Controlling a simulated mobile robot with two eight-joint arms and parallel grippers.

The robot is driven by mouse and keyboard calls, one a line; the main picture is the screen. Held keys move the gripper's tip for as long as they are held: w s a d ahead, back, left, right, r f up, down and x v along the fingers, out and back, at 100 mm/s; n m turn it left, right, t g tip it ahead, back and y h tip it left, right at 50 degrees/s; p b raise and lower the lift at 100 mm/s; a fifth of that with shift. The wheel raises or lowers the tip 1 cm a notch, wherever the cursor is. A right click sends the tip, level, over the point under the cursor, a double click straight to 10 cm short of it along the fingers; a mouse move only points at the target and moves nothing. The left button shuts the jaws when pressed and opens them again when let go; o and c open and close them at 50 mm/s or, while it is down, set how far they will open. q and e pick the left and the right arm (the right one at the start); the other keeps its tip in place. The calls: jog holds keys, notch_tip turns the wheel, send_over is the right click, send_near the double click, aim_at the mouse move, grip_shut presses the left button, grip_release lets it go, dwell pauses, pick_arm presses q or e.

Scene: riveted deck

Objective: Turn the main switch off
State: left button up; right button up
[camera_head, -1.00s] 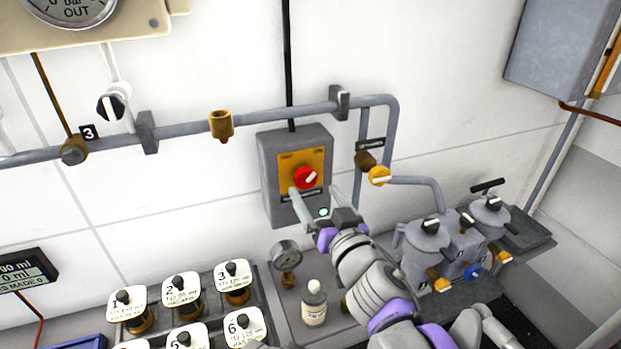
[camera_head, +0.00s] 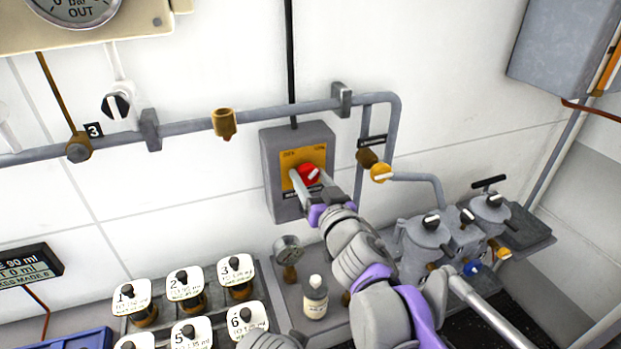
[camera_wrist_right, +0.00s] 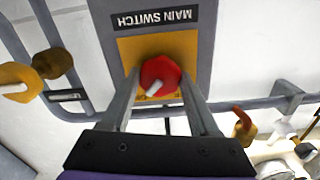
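The main switch is a grey box (camera_head: 273,178) on the wall with a yellow plate (camera_head: 289,157) and a red knob (camera_head: 309,174). In the right wrist view the red knob (camera_wrist_right: 160,74) shows upside down below the label MAIN SWITCH (camera_wrist_right: 152,18). Its white mark points to the upper right in the head view. My right gripper (camera_head: 312,187) is at the knob, with one finger on each side. In the wrist view its fingers (camera_wrist_right: 159,80) are apart with the knob between their tips; I cannot tell whether they touch it. My left gripper is not in view.
A grey pipe (camera_head: 275,113) runs along the wall above and beside the box. A yellow-brown valve (camera_head: 381,173) sits close to its right. A gauge (camera_head: 288,249), a white bottle (camera_head: 315,298) and several numbered knobs stand below. Grey pots (camera_head: 424,238) stand at the right.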

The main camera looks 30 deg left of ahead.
jog(key=c, duration=0.5)
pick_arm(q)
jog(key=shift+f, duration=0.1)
pick_arm(e)
jog(key=shift+n, duration=0.5)
jog(key=n, duration=0.2)
jog(key=shift+n, duration=0.4)
jog(key=n, duration=0.3)
jog(key=shift+n, duration=0.4)
jog(key=n+p, duration=0.1)
jog(key=n, duration=0.4)
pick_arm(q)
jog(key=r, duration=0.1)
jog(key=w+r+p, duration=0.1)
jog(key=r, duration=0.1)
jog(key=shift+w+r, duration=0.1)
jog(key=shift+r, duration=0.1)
pick_arm(e)
jog(key=n, duration=0.5)
jog(key=shift+n, duration=0.3)
